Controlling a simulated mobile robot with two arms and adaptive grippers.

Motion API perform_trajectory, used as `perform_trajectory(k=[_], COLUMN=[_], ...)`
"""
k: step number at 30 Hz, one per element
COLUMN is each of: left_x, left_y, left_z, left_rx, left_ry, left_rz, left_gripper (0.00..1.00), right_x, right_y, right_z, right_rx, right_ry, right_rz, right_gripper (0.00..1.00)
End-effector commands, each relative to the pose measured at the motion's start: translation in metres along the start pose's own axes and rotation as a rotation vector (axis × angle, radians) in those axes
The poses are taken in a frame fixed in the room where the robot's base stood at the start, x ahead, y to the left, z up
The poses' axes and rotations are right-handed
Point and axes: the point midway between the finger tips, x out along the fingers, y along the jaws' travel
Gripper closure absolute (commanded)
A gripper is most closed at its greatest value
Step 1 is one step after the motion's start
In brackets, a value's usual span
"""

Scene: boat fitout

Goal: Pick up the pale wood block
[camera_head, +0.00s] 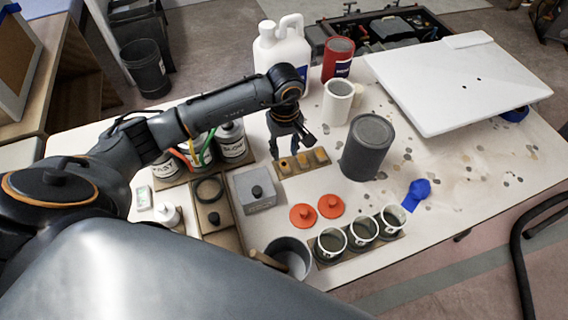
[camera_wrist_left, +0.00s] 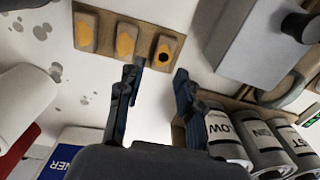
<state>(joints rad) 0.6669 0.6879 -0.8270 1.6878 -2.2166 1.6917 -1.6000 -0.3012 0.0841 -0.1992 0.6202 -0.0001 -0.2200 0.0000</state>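Three small tan wood blocks stand in a row on a brown wooden strip (camera_wrist_left: 108,52), with orange-yellow patches on their faces. In the left wrist view they are a left block (camera_wrist_left: 86,32), a middle block (camera_wrist_left: 126,38) and a right block (camera_wrist_left: 166,48) with a dark round spot. They look alike in tone, so I cannot tell which is the pale one. The strip also shows in the head view (camera_head: 292,172). My left gripper (camera_head: 291,150) points down just behind the row's left end. Its fingers (camera_wrist_left: 156,80) are apart and empty, near the spotted block. My right gripper is out of view.
A dark grey can (camera_head: 367,147) and white cup (camera_head: 337,103) stand right. Orange lids (camera_head: 303,216) and cups in a holder (camera_head: 331,243) lie in front. Labelled cans (camera_head: 232,142) stand left of the gripper.

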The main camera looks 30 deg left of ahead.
Motion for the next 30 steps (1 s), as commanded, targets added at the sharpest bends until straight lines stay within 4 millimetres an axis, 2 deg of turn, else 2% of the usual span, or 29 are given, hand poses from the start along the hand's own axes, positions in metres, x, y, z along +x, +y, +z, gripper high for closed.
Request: perform_trajectory(k=[6,9,13,19,23,30], left_x=[0.029,0.043,0.05,0.051,0.05,0.05], left_y=[-0.005,-0.004,-0.003,-0.003,-0.004,-0.004], left_z=[0.006,0.004,0.004,0.004,0.004,0.004], left_rx=[-0.001,-0.002,-0.001,0.0,0.0,0.0], left_ry=[-0.006,-0.003,-0.001,0.0,0.0,0.0], left_rz=[-0.005,-0.003,-0.002,-0.001,-0.001,-0.001], left_gripper=[0.64,0.64,0.64,0.64,0.91,0.93], right_x=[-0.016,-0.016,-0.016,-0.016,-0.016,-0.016], right_y=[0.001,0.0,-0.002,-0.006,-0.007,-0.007], right_z=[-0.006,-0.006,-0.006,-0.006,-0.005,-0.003], right_rx=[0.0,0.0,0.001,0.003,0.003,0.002], right_ry=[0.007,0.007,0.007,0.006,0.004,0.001], right_rz=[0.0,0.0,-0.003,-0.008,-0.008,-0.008], right_gripper=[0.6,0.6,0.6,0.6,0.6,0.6])
